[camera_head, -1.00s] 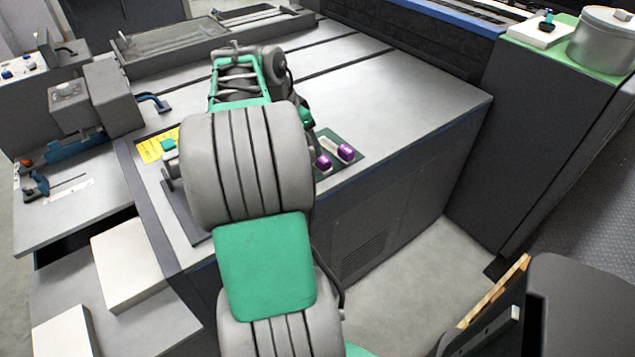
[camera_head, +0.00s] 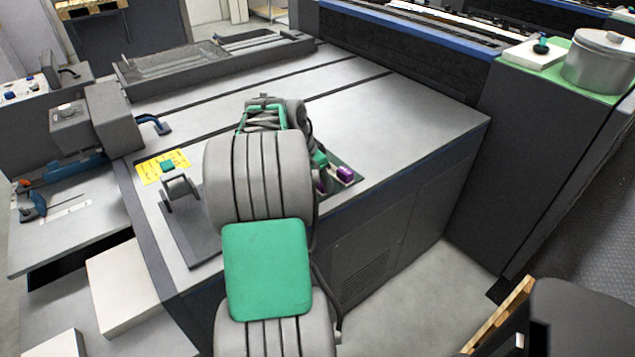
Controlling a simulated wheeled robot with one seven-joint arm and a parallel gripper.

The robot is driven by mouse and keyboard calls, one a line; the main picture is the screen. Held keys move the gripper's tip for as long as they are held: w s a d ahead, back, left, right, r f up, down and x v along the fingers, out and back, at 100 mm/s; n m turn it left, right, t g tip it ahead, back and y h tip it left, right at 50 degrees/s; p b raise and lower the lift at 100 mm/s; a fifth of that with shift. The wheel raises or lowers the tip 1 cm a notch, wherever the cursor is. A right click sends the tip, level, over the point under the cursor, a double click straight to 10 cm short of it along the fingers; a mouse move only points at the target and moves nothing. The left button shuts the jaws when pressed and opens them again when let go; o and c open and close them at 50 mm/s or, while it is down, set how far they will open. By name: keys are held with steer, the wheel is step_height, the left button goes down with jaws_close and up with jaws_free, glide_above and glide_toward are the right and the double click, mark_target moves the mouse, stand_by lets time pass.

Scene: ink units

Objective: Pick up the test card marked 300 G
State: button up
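No marking 300 G is readable, so I cannot tell which thing is the test card. A yellow sheet (camera_head: 149,172) lies at the left of the grey machine top, with a small green piece (camera_head: 168,164) on it. Purple pieces (camera_head: 345,174) sit on a dark green mat (camera_head: 354,187) near the machine's right edge, partly behind my arm. My arm reaches up over the middle of the top, and its far end is above the surface beside the mat. My fingertips are hidden by the arm, so their opening and any contact do not show.
A small grey roller fixture (camera_head: 178,188) on a dark plate (camera_head: 188,226) stands left of my arm. A dark guide frame (camera_head: 215,60) runs along the back. The machine top (camera_head: 410,110) is clear to the right. A metal pot (camera_head: 598,62) stands at the upper right.

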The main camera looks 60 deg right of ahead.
jaws_close()
stand_by(0.3)
